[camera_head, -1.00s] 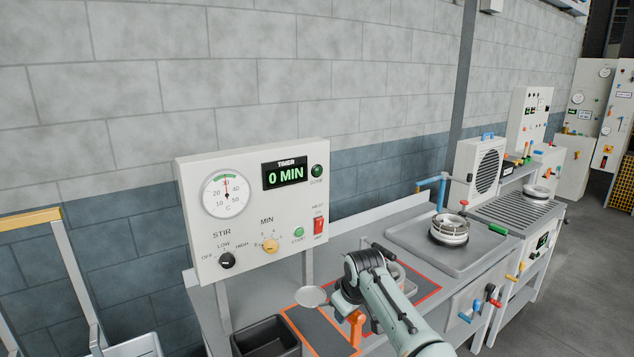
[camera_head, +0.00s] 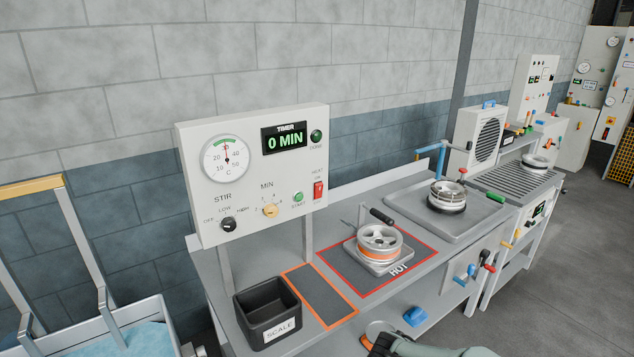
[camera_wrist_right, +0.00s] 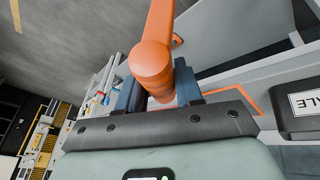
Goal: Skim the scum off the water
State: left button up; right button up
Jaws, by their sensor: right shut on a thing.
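My right gripper (camera_wrist_right: 160,95) is shut on a thick orange handle, which fills the upper middle of the right wrist view. A round metal pot (camera_head: 379,243) with an orange band and a black handle sits on the plate marked HOT. Its water and any scum cannot be made out. A tub (camera_head: 168,318) with blue contents stands at lower left. My left gripper is not in view.
A black bin (camera_head: 262,298) labelled SCALE stands on the bench, left of an empty orange-framed mat (camera_head: 318,295). The control panel (camera_head: 252,170) reads 0 MIN. A second metal vessel (camera_head: 447,196) sits in a grey tray (camera_head: 408,205) to the right.

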jog(key=shift+s+f, duration=0.25)
jog(key=shift+s, duration=0.25)
jog(key=shift+s+f, duration=0.25)
jog(key=shift+s, duration=0.2)
dwell(1.0)
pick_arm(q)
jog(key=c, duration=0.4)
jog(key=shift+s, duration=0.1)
